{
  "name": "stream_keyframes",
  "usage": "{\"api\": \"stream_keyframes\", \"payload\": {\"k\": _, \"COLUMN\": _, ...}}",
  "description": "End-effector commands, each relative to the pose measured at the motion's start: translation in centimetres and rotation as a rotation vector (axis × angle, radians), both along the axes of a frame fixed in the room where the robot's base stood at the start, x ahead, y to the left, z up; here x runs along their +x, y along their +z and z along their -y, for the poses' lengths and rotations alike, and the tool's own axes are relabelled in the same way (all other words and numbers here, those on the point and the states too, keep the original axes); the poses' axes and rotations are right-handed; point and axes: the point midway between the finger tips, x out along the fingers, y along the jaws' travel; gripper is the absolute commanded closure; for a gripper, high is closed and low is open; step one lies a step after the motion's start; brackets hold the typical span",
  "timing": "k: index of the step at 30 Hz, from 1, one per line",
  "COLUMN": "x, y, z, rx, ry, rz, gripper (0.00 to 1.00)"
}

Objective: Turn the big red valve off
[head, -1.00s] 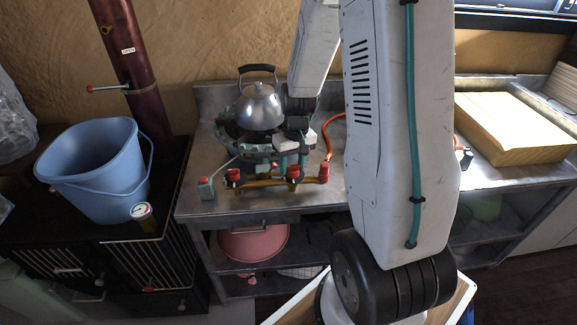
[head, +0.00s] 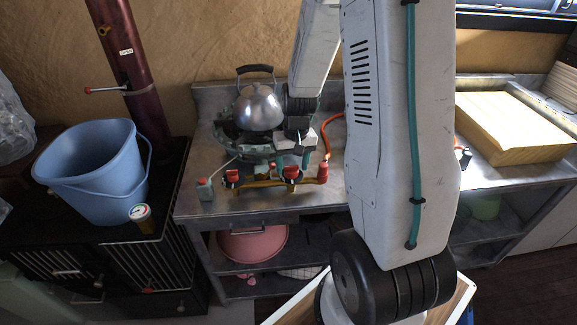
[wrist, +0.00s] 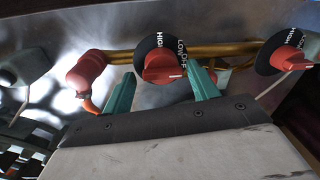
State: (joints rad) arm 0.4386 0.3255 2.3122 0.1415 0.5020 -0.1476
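Two red knobs on black dials sit on a brass pipe at the front of the stove. The right knob (head: 291,173) is at the centre of the wrist view (wrist: 165,66), its dial marked HIGH, LOW and OFF. The left knob (head: 232,177) shows at the right of the wrist view (wrist: 290,55). I cannot tell which is the big red valve. My gripper (head: 292,165) is open, its teal fingertips on either side of the right knob, also in the wrist view (wrist: 162,72). Contact is unclear.
A red fitting (head: 323,172) with an orange hose (head: 329,128) is right of the knobs. A kettle (head: 258,106) stands behind them on the burner. A blue bucket (head: 95,170) and a dark red pipe with a red-tipped lever (head: 105,90) are at left.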

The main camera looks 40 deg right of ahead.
Motion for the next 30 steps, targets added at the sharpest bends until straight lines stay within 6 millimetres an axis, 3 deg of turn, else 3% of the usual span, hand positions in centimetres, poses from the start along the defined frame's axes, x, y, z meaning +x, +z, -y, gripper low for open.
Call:
{"api": "stream_keyframes", "payload": {"k": 10, "x": 0.0, "y": 0.5, "z": -0.4, "rx": 0.003, "ry": 0.005, "rz": -0.004, "gripper": 0.41}}
{"api": "stream_keyframes", "payload": {"k": 21, "x": 0.0, "y": 6.4, "z": 0.1, "rx": 0.001, "ry": 0.003, "rz": 0.001, "gripper": 0.41}}
{"api": "stream_keyframes", "payload": {"k": 30, "x": -0.1, "y": 7.8, "z": 0.2, "rx": 0.002, "ry": 0.004, "rz": -0.003, "gripper": 0.41}}
